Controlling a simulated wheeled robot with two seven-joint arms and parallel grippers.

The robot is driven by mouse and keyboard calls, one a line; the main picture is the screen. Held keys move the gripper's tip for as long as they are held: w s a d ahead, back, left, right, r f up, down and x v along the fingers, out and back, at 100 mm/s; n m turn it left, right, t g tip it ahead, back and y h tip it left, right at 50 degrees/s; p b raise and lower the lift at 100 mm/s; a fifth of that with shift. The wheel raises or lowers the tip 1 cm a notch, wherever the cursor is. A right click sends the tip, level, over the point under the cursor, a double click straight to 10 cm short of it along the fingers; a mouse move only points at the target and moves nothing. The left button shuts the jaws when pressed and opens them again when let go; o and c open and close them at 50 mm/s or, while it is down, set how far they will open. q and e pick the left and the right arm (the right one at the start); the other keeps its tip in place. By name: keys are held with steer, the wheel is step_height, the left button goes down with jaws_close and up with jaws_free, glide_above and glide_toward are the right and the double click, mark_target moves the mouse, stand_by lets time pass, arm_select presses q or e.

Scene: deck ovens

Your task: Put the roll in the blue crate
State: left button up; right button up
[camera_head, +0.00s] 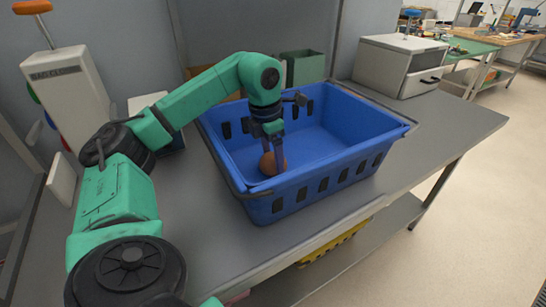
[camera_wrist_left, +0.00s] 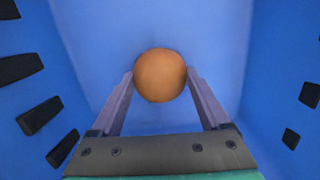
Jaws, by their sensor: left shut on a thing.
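The roll (camera_head: 268,164) is a round, orange-brown ball. My left gripper (camera_head: 273,150) is shut on it inside the blue crate (camera_head: 348,167), near the crate's front left corner. In the left wrist view, the roll (camera_wrist_left: 160,75) sits between the two fingertips of my left gripper (camera_wrist_left: 160,80), with the blue crate floor (camera_wrist_left: 150,25) behind it. I cannot tell whether the roll touches the crate floor. The front wall hides part of the crate's inside. My right gripper is not in view.
The crate stands on a grey table (camera_head: 430,125). A white cabinet (camera_head: 398,65) stands at the back right and a green box (camera_head: 304,68) behind the crate. A white dispenser-like unit (camera_head: 68,95) is at the left. The table right of the crate is clear.

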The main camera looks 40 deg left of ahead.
arm_select(q)
steer(key=shift+f, duration=0.4)
steer(key=shift+w+a+f, duration=0.1)
steer(key=shift+w, duration=0.05)
steer(key=shift+f, duration=0.1)
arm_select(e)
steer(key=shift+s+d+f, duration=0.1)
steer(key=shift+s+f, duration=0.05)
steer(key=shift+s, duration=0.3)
arm_select(q)
steer(key=o, duration=1.2)
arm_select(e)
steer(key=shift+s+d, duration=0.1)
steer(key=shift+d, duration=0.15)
